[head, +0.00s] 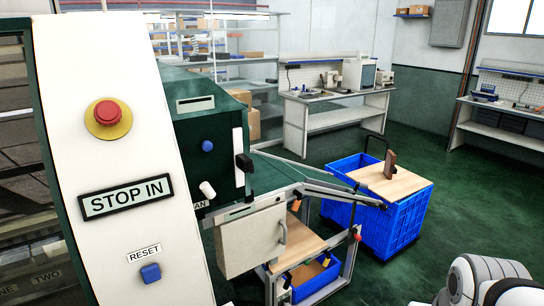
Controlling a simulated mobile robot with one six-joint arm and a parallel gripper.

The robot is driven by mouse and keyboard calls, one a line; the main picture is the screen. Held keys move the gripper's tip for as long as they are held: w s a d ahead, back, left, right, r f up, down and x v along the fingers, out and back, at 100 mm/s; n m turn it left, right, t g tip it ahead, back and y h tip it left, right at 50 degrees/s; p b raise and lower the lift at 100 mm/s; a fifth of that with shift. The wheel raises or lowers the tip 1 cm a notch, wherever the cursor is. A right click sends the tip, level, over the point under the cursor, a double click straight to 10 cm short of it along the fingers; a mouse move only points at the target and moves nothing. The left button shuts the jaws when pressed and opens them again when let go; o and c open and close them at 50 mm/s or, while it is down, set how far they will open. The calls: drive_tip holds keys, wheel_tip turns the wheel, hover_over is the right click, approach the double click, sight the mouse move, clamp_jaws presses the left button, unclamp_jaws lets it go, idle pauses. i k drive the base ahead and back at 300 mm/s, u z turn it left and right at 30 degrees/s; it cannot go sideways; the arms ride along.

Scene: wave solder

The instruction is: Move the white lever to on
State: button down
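A short white lever (208,189) with a rounded end sticks out from the dark green machine housing (200,150), left of the picture's middle. It points up and to the left. A small label (202,204) below it is partly hidden behind the white panel, and only "AN" can be read. I cannot tell from the view which setting the lever is in. My gripper is not in view; only white rounded links of my arm show at the lower right corner, well away from the lever.
The white panel (110,165) in front carries a red stop button (107,113) and a blue reset button (150,273). Blue crates (395,225) stand right; green floor (470,190) is open beyond.

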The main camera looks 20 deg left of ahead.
sight(205, 187)
drive_tip(key=u, duration=1.35)
drive_tip(key=k, duration=1.2)
drive_tip(key=z, duration=0.4)
drive_tip(key=i, duration=1.5)
drive_tip(key=u, duration=0.15)
